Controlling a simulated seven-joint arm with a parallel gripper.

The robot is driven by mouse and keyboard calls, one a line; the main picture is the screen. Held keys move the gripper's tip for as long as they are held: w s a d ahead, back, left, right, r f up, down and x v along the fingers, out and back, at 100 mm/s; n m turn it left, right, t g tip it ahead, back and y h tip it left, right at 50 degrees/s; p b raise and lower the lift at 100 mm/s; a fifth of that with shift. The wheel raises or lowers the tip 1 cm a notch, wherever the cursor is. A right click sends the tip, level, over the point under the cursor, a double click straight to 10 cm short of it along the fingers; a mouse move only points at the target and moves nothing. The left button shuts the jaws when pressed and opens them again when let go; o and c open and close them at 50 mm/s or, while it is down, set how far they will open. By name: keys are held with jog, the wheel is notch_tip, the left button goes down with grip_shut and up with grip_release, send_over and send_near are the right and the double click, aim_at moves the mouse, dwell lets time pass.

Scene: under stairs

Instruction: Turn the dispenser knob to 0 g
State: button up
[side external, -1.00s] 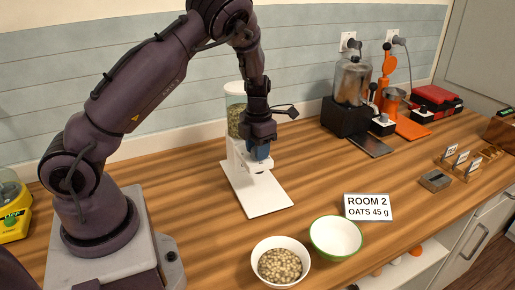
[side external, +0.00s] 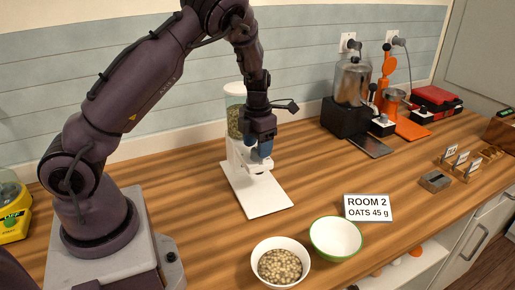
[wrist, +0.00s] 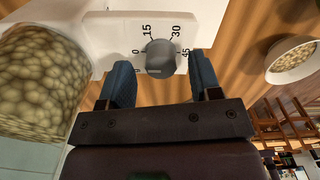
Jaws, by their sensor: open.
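The white dispenser stands on the wooden counter, with its clear hopper (side external: 235,118) of oats and flat base plate (side external: 262,200). Its grey round knob (wrist: 160,58) shows in the wrist view on a white face marked 0, 15, 30 and 45. I cannot tell for sure which number the knob points at. My gripper (wrist: 161,75) is open, with one blue finger on each side of the knob. A gap shows between each finger and the knob. In the side view my gripper (side external: 259,149) is at the dispenser's front and hides the knob.
A bowl of oats (side external: 280,265), an empty green-rimmed bowl (side external: 336,237) and a sign reading "ROOM 2 OATS 45 g" (side external: 369,208) are in front. Another dispensing machine (side external: 346,115) and an orange device (side external: 388,90) stand at the back right. The counter between is clear.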

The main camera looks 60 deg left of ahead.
notch_tip(320, 180, up, 12)
jog(key=shift+f, duration=0.2)
dwell(0.4)
jog(key=s+d+r+n+t, duration=0.2)
jog(key=s+d+r+n, duration=0.3)
jog(key=n, duration=1.2)
jog(key=s+d+r+n+t, duration=0.3)
jog(key=s+d+r+n, duration=0.2)
jog(key=s+d+n, duration=0.6)
jog(key=shift+s+d+r+n+t, duration=0.25)
jog(key=shift+s+n, duration=0.6)
jog(key=shift+n, duration=2.25)
